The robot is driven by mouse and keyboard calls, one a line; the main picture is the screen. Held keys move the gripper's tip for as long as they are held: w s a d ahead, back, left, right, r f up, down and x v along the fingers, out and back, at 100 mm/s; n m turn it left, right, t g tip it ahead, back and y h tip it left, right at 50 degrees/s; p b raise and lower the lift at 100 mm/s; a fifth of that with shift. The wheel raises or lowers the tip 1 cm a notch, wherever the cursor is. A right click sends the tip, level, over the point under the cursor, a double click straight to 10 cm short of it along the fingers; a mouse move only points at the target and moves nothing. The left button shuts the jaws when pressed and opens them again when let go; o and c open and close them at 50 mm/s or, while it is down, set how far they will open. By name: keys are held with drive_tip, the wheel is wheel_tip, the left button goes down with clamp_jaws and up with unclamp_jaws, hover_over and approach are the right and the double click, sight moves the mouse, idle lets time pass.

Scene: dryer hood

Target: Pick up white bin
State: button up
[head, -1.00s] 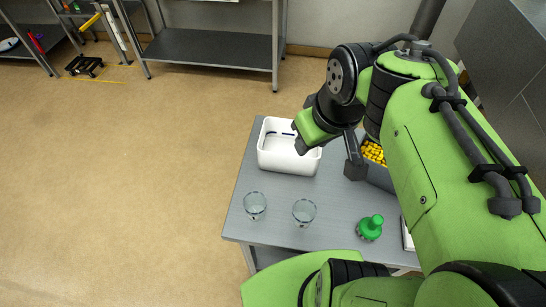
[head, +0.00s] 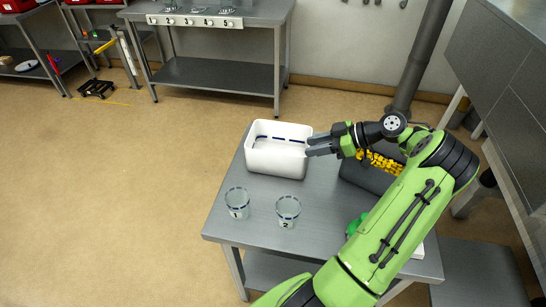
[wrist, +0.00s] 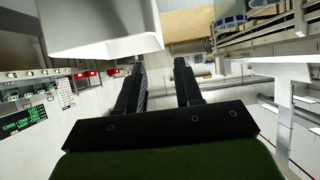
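The white bin (head: 275,163) stands upright on the grey table (head: 318,218) in the head view, with dark blue marks on its inner wall. In the wrist view the white bin (wrist: 100,28) fills the upper left. My gripper (head: 311,146) is at the bin's right end, near the rim; I cannot tell whether it touches. In the wrist view my gripper (wrist: 160,65) has its two fingers apart with nothing seen between them.
Two clear glasses, marked 1 (head: 237,203) and 2 (head: 288,212), stand in front of the bin. A grey box of yellow pieces (head: 383,163) stands to the right. A green object (head: 354,225) is partly hidden behind my arm. A shelved bench (head: 215,73) stands behind.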

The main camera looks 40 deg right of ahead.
drive_tip(key=b+x, duration=0.1)
drive_tip(key=x, duration=1)
drive_tip(key=shift+f+b, duration=0.2)
drive_tip(key=shift+b, duration=0.15)
clamp_jaws()
drive_tip(key=shift+r, duration=0.1)
idle(0.5)
